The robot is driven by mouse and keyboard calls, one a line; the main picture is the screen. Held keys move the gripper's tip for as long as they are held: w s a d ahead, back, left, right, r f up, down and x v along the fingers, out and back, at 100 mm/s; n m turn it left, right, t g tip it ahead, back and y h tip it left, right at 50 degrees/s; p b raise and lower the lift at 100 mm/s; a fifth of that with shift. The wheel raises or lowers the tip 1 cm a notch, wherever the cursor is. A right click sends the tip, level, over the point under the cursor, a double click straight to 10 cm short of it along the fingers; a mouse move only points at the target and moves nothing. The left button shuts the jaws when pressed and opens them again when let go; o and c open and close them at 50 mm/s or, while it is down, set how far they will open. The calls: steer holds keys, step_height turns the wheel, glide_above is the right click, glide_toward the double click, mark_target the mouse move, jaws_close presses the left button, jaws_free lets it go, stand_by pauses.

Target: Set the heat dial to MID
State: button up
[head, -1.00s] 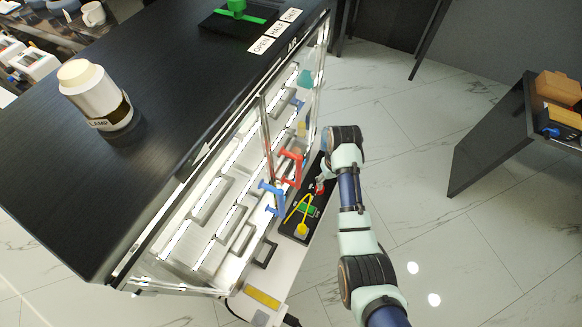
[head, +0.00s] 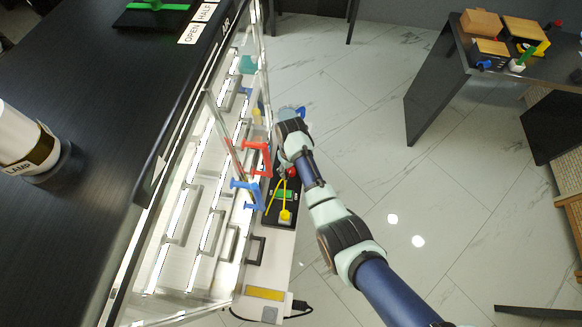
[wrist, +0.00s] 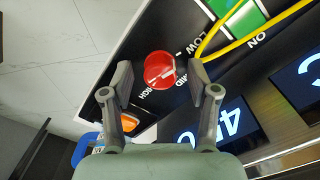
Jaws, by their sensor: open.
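The red heat dial (wrist: 158,68) is on a black panel (wrist: 215,25) in the wrist view, with LOW, MID and HIGH printed around its right and lower side. A pale mark shows on the dial, but I cannot tell exactly which label it points to. My gripper (wrist: 159,75) is open, with one finger on each side of the dial in the picture. I see no clear contact, and the height gap cannot be judged. In the head view the dial (head: 292,172) is a small red spot beside my arm, which hides most of the gripper.
An orange part (wrist: 129,122) is by the left finger. Blue (head: 246,192) and red handles (head: 258,157) stick out from the glass case. Open floor lies right.

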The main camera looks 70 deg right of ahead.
steer(key=shift+c, duration=0.2)
jaws_close()
steer(key=shift+m, duration=0.3)
steer(key=m+p, duration=0.2)
steer(key=m, duration=0.1)
steer(key=shift+r, duration=0.1)
steer(key=m+p, duration=0.1)
steer(key=m, duration=0.3)
steer(key=m+p, duration=0.1)
steer(key=m, duration=0.2)
steer(key=shift+m, duration=2.1)
